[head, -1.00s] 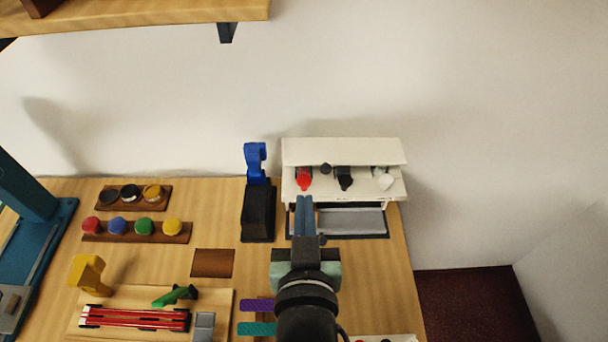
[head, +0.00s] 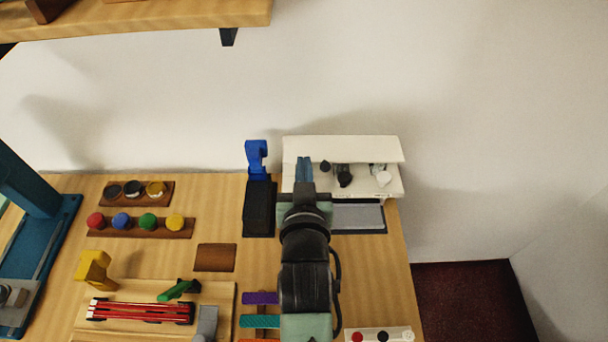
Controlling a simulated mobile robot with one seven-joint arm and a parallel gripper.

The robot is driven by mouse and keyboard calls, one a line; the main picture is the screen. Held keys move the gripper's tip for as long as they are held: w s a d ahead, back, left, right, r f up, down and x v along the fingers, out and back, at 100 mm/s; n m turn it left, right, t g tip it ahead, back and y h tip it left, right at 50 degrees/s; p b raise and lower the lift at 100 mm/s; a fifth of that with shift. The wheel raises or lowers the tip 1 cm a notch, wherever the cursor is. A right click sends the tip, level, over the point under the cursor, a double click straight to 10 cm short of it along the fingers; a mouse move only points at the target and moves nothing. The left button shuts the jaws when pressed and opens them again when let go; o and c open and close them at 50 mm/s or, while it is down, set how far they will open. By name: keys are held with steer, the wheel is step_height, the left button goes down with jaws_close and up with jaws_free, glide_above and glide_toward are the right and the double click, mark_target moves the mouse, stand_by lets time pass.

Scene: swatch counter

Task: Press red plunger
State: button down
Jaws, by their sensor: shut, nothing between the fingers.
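The white dispenser box (head: 372,150) stands at the back right of the counter, against the wall. On its front are a black plunger (head: 344,178) and a white plunger (head: 383,179). The red plunger is hidden behind my gripper in the head view. My gripper (head: 304,172) is shut and empty, with its blue-grey fingers pointing at the left part of the dispenser front. Whether the fingertips touch the red plunger cannot be seen.
A blue-handled black stapler-like tool (head: 258,205) stands just left of the dispenser. A grey tray (head: 358,217) sits below the plungers. Coloured knobs on a wooden strip (head: 140,228) lie further left. A shelf (head: 130,18) overhangs at the upper left.

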steer(key=shift+w+f, duration=0.15)
steer(key=shift+f, duration=1.95)
step_height(320, 180, down, 3)
steer(key=shift+r+b, duration=0.2)
steer(key=shift+b, duration=0.55)
step_height(320, 180, up, 5)
steer(key=p, duration=0.4)
steer(key=b+v, duration=0.3)
steer(key=v, duration=0.6)
steer(key=shift+s+f, duration=0.3)
steer(key=shift+s, duration=0.2)
